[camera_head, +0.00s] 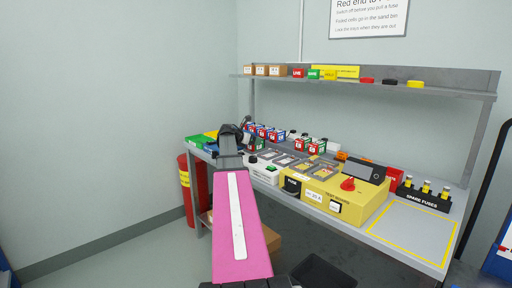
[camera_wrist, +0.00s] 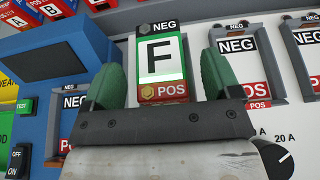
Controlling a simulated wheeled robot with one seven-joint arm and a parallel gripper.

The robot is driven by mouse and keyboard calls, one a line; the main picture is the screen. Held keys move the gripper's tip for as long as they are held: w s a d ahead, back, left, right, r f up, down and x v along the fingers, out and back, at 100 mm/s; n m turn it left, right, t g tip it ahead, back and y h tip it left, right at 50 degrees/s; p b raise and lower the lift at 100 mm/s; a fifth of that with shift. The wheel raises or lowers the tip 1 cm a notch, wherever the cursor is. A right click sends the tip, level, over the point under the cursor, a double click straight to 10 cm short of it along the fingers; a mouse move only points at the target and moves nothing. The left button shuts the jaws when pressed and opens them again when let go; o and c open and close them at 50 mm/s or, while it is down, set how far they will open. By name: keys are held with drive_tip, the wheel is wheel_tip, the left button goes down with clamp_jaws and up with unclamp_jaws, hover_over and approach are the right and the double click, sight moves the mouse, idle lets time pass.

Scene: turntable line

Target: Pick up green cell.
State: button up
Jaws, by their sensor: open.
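A green cell (camera_wrist: 178,45) with a white label and a black letter F shows at the middle of the wrist view, NEG at its top and a red POS band at its bottom. My gripper (camera_wrist: 160,85) is open, with one green-padded finger at each side of the cell in this view. I cannot tell whether either finger touches it. The gripper body hides what lies below the cell. In the head view my gripper (camera_head: 231,132) is dark, over the left end of the bench, and the F cell cannot be told apart there.
Empty bays marked NEG and POS (camera_wrist: 238,60) line the pale panel at right. A blue unit (camera_wrist: 50,60) stands at left, with red-topped lettered cells (camera_wrist: 45,8) behind. In the head view a yellow unit (camera_head: 335,203) and spare fuses (camera_head: 424,195) stand at right on the bench, under a shelf (camera_head: 370,84).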

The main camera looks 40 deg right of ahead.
drive_tip(key=shift+x, duration=1.1)
drive_tip(key=c, duration=1.2)
drive_tip(key=shift+c, duration=1.4)
drive_tip(key=shift+r, duration=0.2)
